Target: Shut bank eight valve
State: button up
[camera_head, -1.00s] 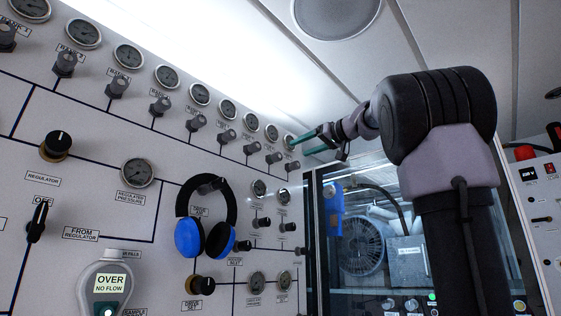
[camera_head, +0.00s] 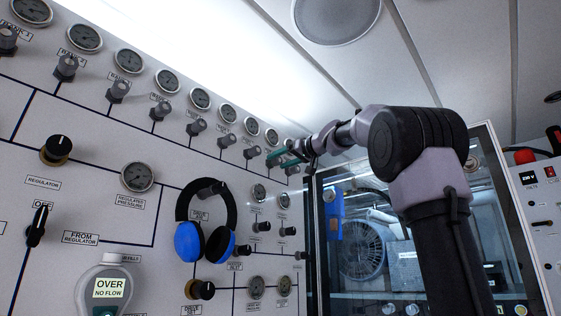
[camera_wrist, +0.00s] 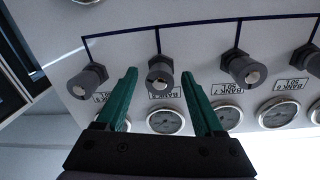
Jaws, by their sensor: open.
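The bank eight valve (camera_wrist: 160,74) is a grey knob with a light centre, upside down in the wrist view, with its bank 8 label and a round gauge by it. My gripper (camera_head: 282,157) is open, its green fingers one on each side of this knob. Gaps show between the knob and both fingertips in the wrist view; how deep the tips reach around it I cannot tell. In the head view the fingers partly hide the knob at the far end of the valve row.
The bank 7 valve (camera_wrist: 239,68) and another knob (camera_wrist: 87,81) flank it closely. A row of gauges (camera_head: 228,113) runs above the valves. Blue headphones (camera_head: 203,240) hang lower on the panel. A glass-fronted cabinet (camera_head: 365,235) stands right of the panel.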

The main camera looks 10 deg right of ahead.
grip_shut()
